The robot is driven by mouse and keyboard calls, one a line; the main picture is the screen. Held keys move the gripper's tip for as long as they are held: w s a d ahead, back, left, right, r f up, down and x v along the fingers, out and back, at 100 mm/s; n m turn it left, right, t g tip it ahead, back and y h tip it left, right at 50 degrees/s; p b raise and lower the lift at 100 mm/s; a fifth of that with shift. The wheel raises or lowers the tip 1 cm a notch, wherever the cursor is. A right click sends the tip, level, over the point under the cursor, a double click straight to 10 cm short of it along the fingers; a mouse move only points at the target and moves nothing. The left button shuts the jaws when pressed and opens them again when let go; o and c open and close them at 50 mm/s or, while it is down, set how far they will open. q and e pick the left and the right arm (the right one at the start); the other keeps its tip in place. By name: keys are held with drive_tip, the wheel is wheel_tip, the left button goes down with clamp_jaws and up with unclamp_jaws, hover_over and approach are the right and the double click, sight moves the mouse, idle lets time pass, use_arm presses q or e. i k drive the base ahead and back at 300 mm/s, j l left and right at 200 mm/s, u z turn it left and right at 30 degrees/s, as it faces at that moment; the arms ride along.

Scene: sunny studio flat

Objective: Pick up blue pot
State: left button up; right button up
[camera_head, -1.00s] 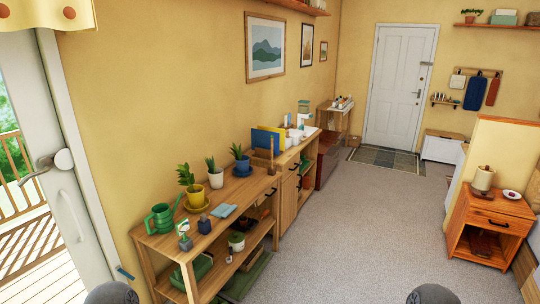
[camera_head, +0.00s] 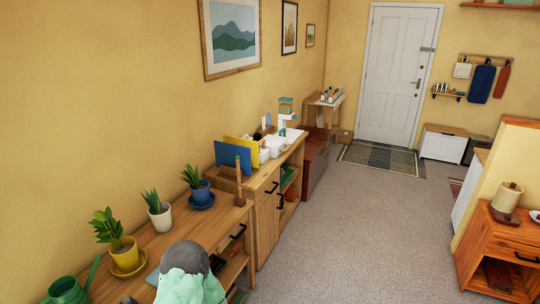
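The blue pot (camera_head: 201,192) stands upright on a blue saucer (camera_head: 202,202) on the wooden plant shelf. A green spiky plant (camera_head: 193,175) grows in it. The pot is at the far end of the shelf's row of plants, just left of the blue board on the cabinet. A grey and mint-green part of my own arm shows at the bottom of the picture, in front of the shelf and nearer to me than the pot. Neither gripper's fingers are in view, and nothing of mine touches the pot.
Beside the pot stand a white pot (camera_head: 160,219) and a yellow pot (camera_head: 124,250) on a yellow saucer, both with plants. A green watering can (camera_head: 68,290) is at lower left. Blue (camera_head: 233,158) and yellow boards stand behind a wooden upright. The carpet (camera_head: 350,225) to the right is clear.

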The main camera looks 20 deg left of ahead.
sight(195, 184)
drive_tip(key=i+u, duration=0.4)
drive_tip(key=i+l+u, duration=0.15)
drive_tip(key=u, duration=0.25)
drive_tip(key=i+l+u, duration=0.25)
drive_tip(key=u, duration=0.15)
drive_tip(key=i+l+u, duration=0.25)
drive_tip(key=u, duration=0.15)
